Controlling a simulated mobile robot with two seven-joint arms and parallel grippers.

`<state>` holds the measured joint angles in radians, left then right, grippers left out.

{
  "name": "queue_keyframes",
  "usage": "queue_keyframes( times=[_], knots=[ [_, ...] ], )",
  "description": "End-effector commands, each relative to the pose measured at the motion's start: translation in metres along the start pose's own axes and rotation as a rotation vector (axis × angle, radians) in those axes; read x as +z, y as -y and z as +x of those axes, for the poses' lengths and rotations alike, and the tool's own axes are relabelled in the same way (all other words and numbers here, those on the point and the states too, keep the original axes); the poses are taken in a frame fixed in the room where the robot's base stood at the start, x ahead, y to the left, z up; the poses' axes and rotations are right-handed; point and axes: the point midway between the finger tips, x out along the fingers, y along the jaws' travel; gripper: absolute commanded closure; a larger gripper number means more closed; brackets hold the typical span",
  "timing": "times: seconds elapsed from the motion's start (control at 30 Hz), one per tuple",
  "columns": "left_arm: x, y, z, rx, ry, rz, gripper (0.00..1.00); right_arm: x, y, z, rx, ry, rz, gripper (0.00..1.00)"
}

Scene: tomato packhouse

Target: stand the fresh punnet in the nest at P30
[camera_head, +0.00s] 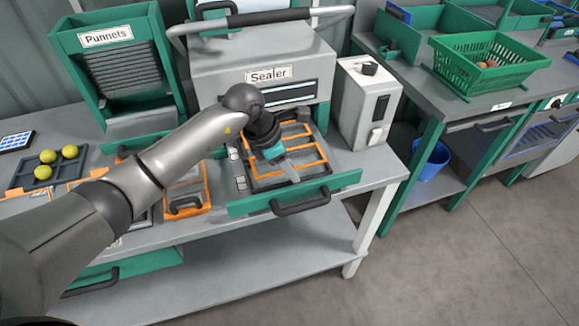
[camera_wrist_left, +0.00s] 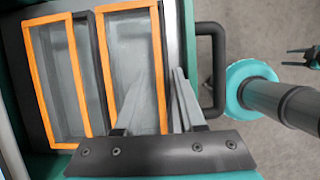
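My left gripper (camera_head: 285,170) is over the sealer's pulled-out green drawer, fingers pointing down. In the left wrist view (camera_wrist_left: 156,85) its two grey fingers stand apart with nothing clearly seen between them. Two orange-rimmed rectangular nests (camera_wrist_left: 62,142) lie below and beyond the fingers. Their grey interiors look hollow; I cannot tell whether a clear punnet stands in either. No P30 mark is readable. Dark punnets (camera_head: 112,72) are stacked in the green dispenser labelled Punnets. A teal ring and grey link show right in the wrist view; whether the dark prongs nearby are my right gripper is unclear.
The sealer (camera_head: 240,60) stands behind the drawer, with a white control box (camera_head: 364,100) to its right. The drawer's black handle (camera_head: 300,202) faces the front. Yellow-green fruits (camera_head: 70,151) sit in a tray at left. A green basket (camera_head: 480,73) stands on the right bench.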

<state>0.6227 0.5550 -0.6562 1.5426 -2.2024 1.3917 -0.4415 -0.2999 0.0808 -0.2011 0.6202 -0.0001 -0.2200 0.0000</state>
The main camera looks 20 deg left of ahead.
Motion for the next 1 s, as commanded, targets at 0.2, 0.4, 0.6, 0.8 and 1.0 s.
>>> queue_keyframes(
  times=[0.2,0.4,0.6,0.8,1.0],
  knots=[
    [0.001,0.000,-0.001,0.000,0.000,0.000,0.61,0.000,0.000,-0.001,0.000,0.000,0.000,0.50],
    [0.002,-0.002,-0.026,0.004,0.002,0.002,0.61,0.000,0.000,-0.006,-0.001,0.000,0.000,0.50],
    [0.001,-0.002,-0.071,0.006,0.000,0.002,0.61,-0.001,0.000,-0.011,-0.001,0.000,0.001,0.50],
    [0.001,-0.001,-0.106,0.003,0.001,0.000,0.61,-0.001,0.000,-0.014,-0.001,0.000,0.001,0.50],
    [0.001,0.000,-0.121,0.000,0.000,0.000,0.61,-0.001,0.000,-0.015,-0.001,0.000,0.002,0.50]
  ],
)
